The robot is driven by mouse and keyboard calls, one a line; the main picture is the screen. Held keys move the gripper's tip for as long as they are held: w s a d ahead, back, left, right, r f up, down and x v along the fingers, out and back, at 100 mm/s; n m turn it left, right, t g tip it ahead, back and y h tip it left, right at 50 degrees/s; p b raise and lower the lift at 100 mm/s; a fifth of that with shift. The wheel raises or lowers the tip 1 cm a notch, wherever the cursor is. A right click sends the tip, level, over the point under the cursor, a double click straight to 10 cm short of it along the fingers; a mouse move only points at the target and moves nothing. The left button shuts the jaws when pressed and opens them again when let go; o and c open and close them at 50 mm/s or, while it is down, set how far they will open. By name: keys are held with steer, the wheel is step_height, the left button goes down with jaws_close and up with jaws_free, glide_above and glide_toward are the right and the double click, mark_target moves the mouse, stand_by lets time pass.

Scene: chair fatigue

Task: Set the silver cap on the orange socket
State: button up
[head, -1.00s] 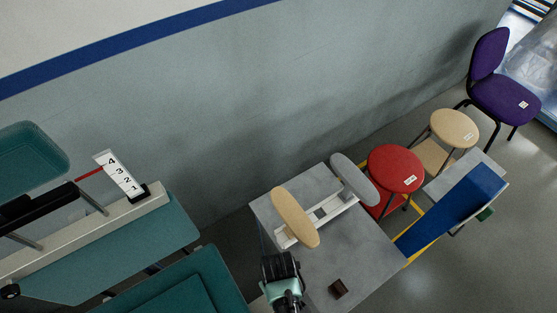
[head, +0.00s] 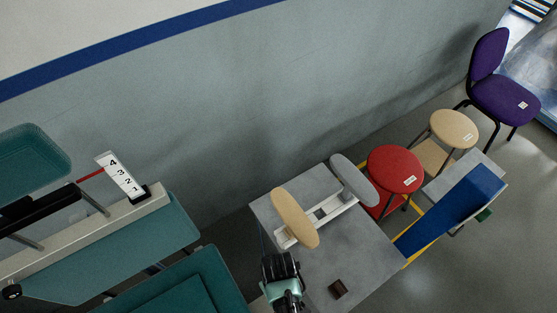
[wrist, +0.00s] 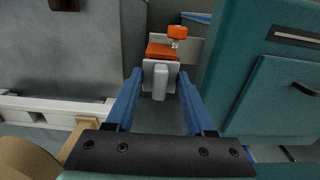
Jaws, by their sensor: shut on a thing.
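My gripper (wrist: 159,78) has two blue fingers, shut on the silver cap (wrist: 160,84), a pale grey piece with a wide plate and a narrower upright part. Just beyond the cap in the wrist view is an orange block (wrist: 162,51), which looks like the orange socket. A smaller orange piece (wrist: 177,32) sits above it on a pale fitting. I cannot tell whether the cap touches the orange block. In the head view my gripper's dark wrist end (head: 281,268) is at the bottom centre; the cap and socket cannot be made out there.
A grey table (head: 350,245) bears a white rail with a tan oval pad (head: 295,217) and a grey one (head: 354,180). A small dark block (head: 338,288) lies on it. A teal cabinet (wrist: 265,90) stands close at right in the wrist view. A red stool (head: 395,168) is beyond.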

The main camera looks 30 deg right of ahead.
steer(key=shift+f+b, duration=0.7)
steer(key=shift+f, duration=0.15)
steer(key=o, duration=1.3)
steer(key=shift+o, duration=0.2)
step_height(320, 180, up, 13)
